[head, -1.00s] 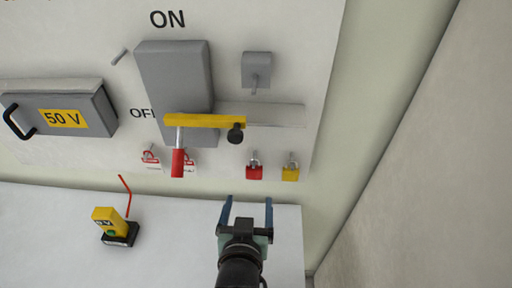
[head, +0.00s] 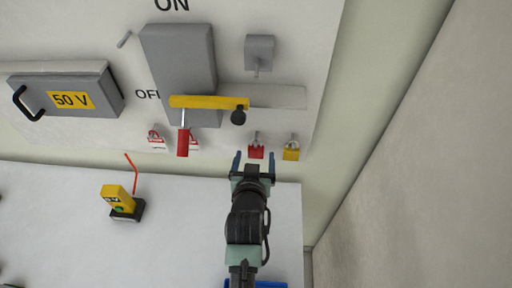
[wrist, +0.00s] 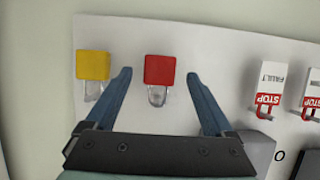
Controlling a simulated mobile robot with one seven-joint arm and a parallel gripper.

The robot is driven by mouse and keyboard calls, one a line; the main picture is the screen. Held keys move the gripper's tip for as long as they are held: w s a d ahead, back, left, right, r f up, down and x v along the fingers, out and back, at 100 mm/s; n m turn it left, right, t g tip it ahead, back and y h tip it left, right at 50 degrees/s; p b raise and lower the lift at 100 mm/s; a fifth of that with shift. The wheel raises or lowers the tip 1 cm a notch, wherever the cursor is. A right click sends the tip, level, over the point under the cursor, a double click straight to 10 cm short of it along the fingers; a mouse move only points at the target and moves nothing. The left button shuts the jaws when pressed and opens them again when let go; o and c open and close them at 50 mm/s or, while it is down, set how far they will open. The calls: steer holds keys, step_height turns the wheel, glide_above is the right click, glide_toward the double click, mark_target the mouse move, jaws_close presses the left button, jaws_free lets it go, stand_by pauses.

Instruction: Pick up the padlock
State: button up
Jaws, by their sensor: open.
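A red padlock (head: 256,152) hangs by its shackle on the white panel, below the grey rail. A yellow padlock (head: 291,154) hangs just to its right. In the wrist view the red padlock (wrist: 159,69) shows between my two fingers, and the yellow padlock (wrist: 93,65) lies outside the left finger. My gripper (head: 254,156) is open and empty in front of the panel. Its blue fingers (wrist: 158,92) straddle the red padlock in the picture; I cannot tell how much depth separates them. No contact is visible.
Red-and-white tags (head: 157,140) hang left of the padlocks. A grey switch box with a yellow bar (head: 208,102) and red handle (head: 183,142) sits above. A yellow tester (head: 118,198) stands on the white table (head: 65,230). A wall runs along the right.

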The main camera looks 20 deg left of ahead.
mark_target(256, 153)
steer(key=shift+x, duration=1.6)
steer(key=shift+r, duration=0.1)
jaws_close()
